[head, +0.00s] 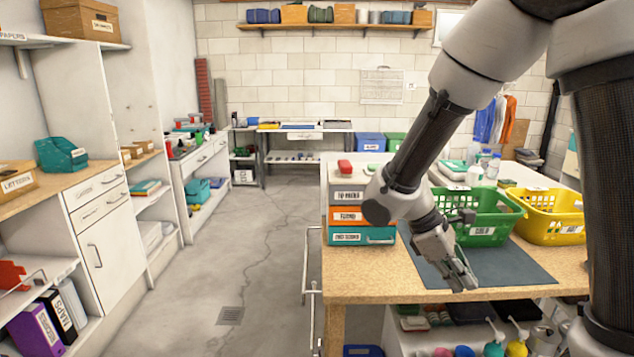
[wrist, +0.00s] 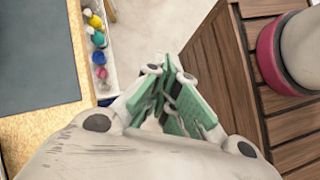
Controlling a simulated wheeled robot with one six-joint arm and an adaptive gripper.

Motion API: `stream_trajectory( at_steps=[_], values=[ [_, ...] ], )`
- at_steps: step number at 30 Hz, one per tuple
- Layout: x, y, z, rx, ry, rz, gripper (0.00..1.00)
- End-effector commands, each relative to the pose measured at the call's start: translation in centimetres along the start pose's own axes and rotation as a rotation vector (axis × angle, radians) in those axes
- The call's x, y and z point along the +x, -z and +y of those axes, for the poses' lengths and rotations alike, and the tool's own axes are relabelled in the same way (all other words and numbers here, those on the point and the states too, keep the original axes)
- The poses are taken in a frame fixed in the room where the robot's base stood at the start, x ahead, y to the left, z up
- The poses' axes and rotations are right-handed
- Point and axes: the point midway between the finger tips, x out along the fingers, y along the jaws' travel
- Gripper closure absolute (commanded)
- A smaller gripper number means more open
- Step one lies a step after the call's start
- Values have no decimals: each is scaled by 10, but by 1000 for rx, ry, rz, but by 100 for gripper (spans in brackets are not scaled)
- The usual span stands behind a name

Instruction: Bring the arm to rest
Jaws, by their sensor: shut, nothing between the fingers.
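My arm reaches down from the upper right of the head view. My gripper (head: 464,280) hangs over the front part of the dark mat (head: 512,265) on the wooden workbench (head: 385,288), pointing down. In the wrist view my gripper (wrist: 172,82) shows its green-padded fingers close together with nothing held between them. Below them in that view are pale floor and a brown slatted surface.
A green basket (head: 484,232) and a yellow basket (head: 548,228) stand on the bench behind my gripper. A stack of labelled drawers (head: 362,217) stands left of the mat. Bottles (head: 494,345) sit on a shelf under the bench. The floor aisle (head: 262,240) at left is clear.

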Motion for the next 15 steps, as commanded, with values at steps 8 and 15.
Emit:
stream_trajectory(
  at_steps=[8, 15],
  values=[
    [-30, -77, -37, 676, 247, 426, 100],
    [-52, -139, -54, 978, 290, 725, 100]
  ],
)
